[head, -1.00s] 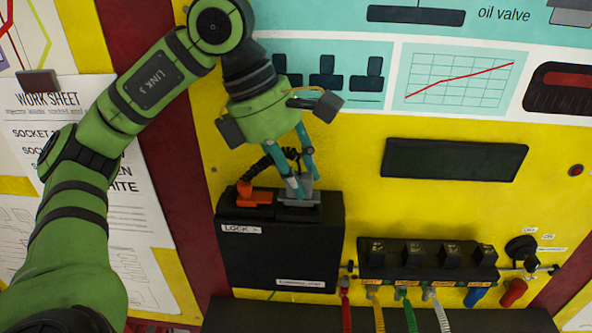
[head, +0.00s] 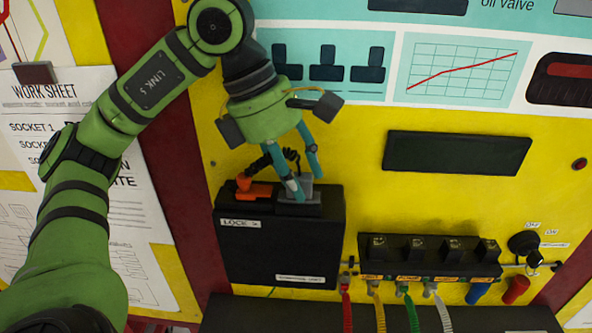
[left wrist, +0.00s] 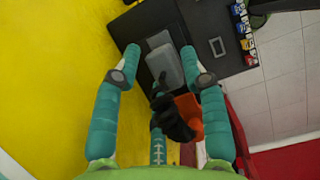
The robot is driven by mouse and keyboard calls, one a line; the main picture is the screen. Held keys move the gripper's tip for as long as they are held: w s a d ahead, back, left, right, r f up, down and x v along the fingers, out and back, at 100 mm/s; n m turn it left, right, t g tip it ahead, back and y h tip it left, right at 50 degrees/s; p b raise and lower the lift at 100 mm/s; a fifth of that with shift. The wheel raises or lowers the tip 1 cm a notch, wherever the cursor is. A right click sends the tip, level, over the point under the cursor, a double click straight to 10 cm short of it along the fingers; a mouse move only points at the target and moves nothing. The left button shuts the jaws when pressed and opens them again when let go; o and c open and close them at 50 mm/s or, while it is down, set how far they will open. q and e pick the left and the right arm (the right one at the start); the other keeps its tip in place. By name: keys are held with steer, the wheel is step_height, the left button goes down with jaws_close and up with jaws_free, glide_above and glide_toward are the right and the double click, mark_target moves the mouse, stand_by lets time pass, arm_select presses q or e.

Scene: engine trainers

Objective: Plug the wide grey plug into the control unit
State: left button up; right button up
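The black control unit (head: 280,250) is mounted on the yellow panel, and its dark top also shows in the left wrist view (left wrist: 208,22). The wide grey plug (head: 312,193) sits at the right part of the unit's top; the left wrist view shows its grey body (left wrist: 163,68) against the unit. Its seating depth cannot be told. My left gripper (head: 305,181) is just above it, its teal fingers spread apart on either side of the plug, with gaps visible in the wrist view (left wrist: 160,62). My right gripper is not in view.
An orange plug or lever (head: 254,191) stands left of the grey plug on the unit, with a black coiled cable (left wrist: 172,118) close to my fingers. A socket block (head: 430,255) with coloured cables is to the right. The yellow panel around the display (head: 457,156) is clear.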

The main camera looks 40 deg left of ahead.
arm_select(q)
steer(key=shift+r, duration=0.1)
steer(key=shift+p+v, duration=1.9)
steer(key=shift+v, duration=0.75)
steer(key=shift+d+r, duration=0.1)
steer(key=shift+r, duration=0.05)
steer(key=shift+r+p, duration=0.6)
steer(key=o, duration=0.6)
steer(key=shift+c, duration=0.2)
steer(key=shift+f, duration=0.1)
steer(key=v, duration=1.2)
